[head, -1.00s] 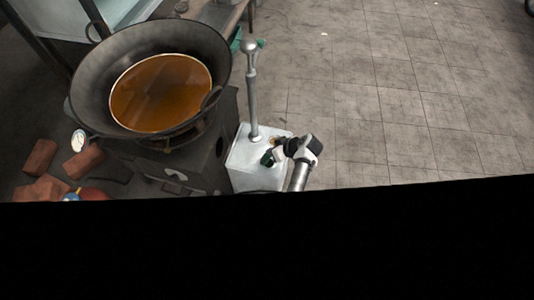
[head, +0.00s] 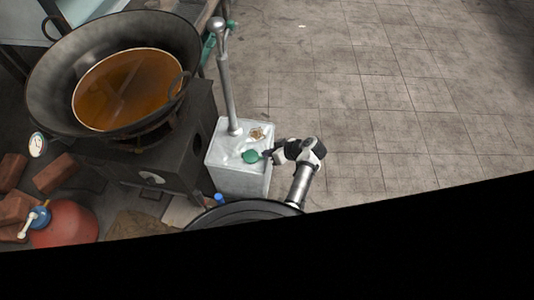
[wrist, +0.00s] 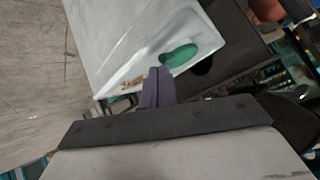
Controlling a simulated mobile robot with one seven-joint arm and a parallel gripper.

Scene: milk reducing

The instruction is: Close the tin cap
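The tin (head: 238,182) is a pale metal box standing on the floor beside the stove. Its green cap (head: 251,156) lies over the front part of the top. A brownish spot (head: 257,133) shows on the top behind the cap; I cannot tell if it is the opening. My gripper (head: 268,154) is just right of the cap, low over the tin's right edge. In the wrist view, my gripper (wrist: 158,72) has its fingers together with nothing visible between them. The cap (wrist: 179,55) is just beyond the fingertips to the right; contact is unclear.
A metal pump-like post (head: 226,85) rises from the tin's back left. A wide wok (head: 45,85) of brown liquid sits on the dark stove (head: 150,170) at left. A dark round rim (head: 245,210) is in front. Tiled floor (head: 400,120) at right is clear.

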